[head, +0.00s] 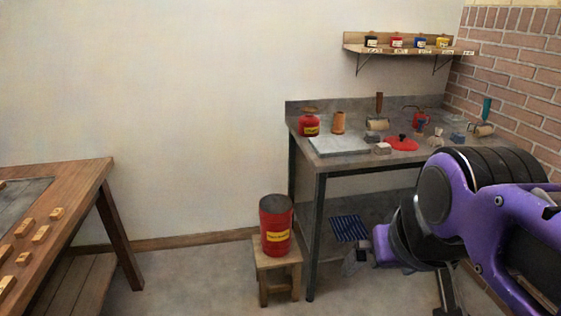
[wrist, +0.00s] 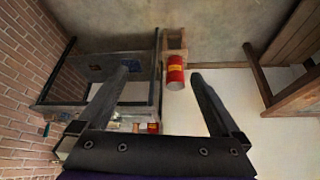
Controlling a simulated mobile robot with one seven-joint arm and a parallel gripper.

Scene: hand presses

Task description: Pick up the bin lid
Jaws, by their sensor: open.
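The bin lid appears to be the red disc with a dark knob (head: 402,143) lying on the grey workbench (head: 350,172) in the head view. The red bin (head: 275,232) with a yellow label stands on a small wooden stool (head: 278,270), left of the bench; its top looks dark and uncovered. In the wrist view, my gripper (wrist: 159,72) is open and empty, its two dark fingers wide apart. The red bin (wrist: 175,78) shows beyond the fingers, at a distance. I cannot make out the lid in the wrist view. My gripper is low, apart from the lid.
On the bench are a red can (head: 309,124), a pale slab (head: 339,146), a brown cup (head: 338,122) and rollers (head: 377,125) close around the lid. A shelf (head: 410,48) hangs above. A brick wall (head: 518,75) bounds the right. Open floor lies left of the stool.

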